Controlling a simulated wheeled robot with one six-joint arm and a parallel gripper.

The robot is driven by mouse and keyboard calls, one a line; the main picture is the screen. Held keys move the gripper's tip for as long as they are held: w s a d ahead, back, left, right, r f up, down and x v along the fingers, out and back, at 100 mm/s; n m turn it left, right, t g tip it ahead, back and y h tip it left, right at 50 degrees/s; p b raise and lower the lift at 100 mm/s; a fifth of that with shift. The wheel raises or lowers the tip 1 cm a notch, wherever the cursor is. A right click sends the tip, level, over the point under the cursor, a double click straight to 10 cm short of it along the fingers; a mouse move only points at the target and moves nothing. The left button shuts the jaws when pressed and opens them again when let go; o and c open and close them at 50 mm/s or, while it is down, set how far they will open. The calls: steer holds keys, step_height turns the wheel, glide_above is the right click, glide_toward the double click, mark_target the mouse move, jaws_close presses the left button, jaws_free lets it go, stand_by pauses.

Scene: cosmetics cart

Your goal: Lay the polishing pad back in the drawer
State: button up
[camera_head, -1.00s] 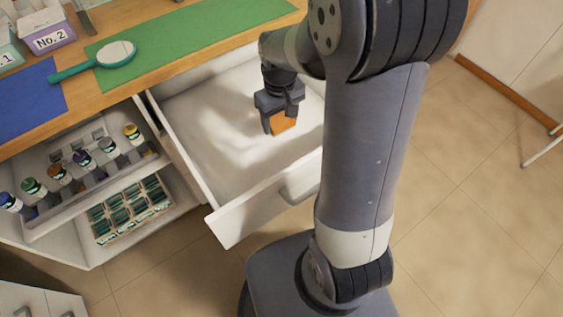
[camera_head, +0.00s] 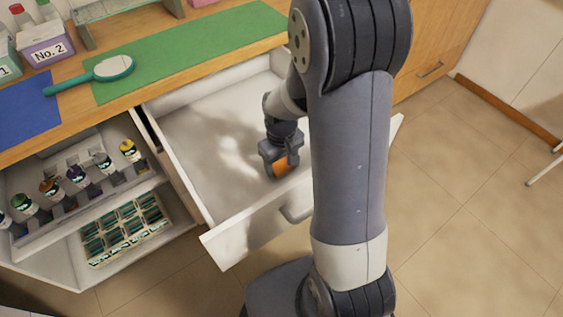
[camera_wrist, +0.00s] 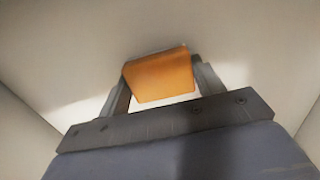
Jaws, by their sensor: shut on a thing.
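The polishing pad (camera_head: 281,168) is a small orange block. My gripper (camera_head: 280,172) is shut on it, inside the open white drawer (camera_head: 193,130), close to the drawer's front wall. In the wrist view the orange pad (camera_wrist: 160,74) sits between the two fingers of my gripper (camera_wrist: 162,82), with pale drawer surface beyond it. I cannot tell whether the pad touches the drawer floor. My arm hides the right part of the drawer.
On the wooden counter lie a green mat (camera_head: 190,45), a blue mat (camera_head: 25,105) and a teal hand mirror (camera_head: 108,69). Left of the drawer, an open shelf holds several small bottles (camera_head: 77,176) above a tray of teal items (camera_head: 122,230). The drawer's left side is empty.

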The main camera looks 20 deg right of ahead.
mark_target(281, 163)
steer(key=shift+f, duration=0.2)
steer(key=o, duration=0.9)
steer(key=shift+r, duration=0.1)
step_height(281, 163, up, 12)
steer(key=shift+r+p, duration=0.15)
steer(key=shift+p, duration=0.8)
